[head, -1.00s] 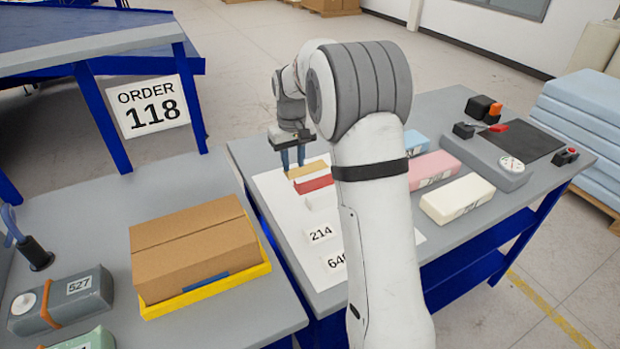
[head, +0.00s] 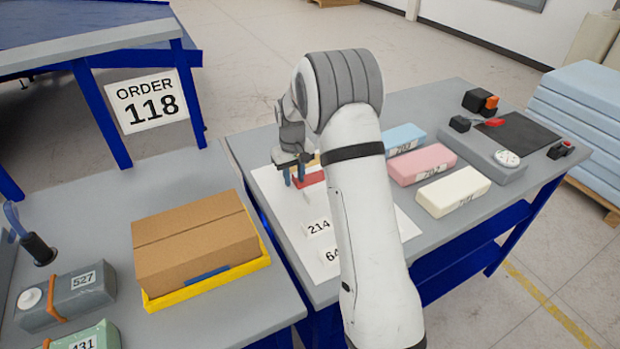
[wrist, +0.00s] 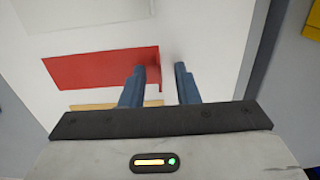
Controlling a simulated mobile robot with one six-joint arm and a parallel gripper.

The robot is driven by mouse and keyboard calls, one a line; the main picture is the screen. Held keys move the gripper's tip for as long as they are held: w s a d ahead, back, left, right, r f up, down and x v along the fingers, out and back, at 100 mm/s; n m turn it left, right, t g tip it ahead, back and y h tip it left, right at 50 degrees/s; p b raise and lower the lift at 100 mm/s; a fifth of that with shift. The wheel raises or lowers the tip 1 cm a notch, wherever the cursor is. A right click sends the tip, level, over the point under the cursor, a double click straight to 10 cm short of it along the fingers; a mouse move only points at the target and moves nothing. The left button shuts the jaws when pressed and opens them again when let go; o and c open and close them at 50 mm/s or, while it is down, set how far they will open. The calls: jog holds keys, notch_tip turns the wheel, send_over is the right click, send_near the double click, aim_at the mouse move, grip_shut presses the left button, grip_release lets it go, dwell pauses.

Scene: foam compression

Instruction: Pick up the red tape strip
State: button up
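The red tape strip (wrist: 100,69) lies flat on a white sheet in the wrist view. It also shows in the head view (head: 311,179), partly hidden behind my gripper and arm. My gripper (wrist: 166,72) is open, with two blue fingers and a gap between them. The left fingertip overlaps the right end of the red strip in the wrist view, and the right finger is over bare white sheet. I cannot tell whether the fingers touch the sheet. In the head view my gripper (head: 294,181) is low over the strips.
A tan strip (wrist: 110,105) lies beside the red one and a white strip lies on its other side. Cards 214 (head: 318,227) and 64 lie on the white sheet (head: 290,222). Foam blocks in blue (head: 404,139), pink (head: 422,165) and cream (head: 453,192) stand to the right.

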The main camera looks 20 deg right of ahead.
jog(key=shift+c, duration=0.3)
grip_shut()
jog(key=shift+r, duration=0.1)
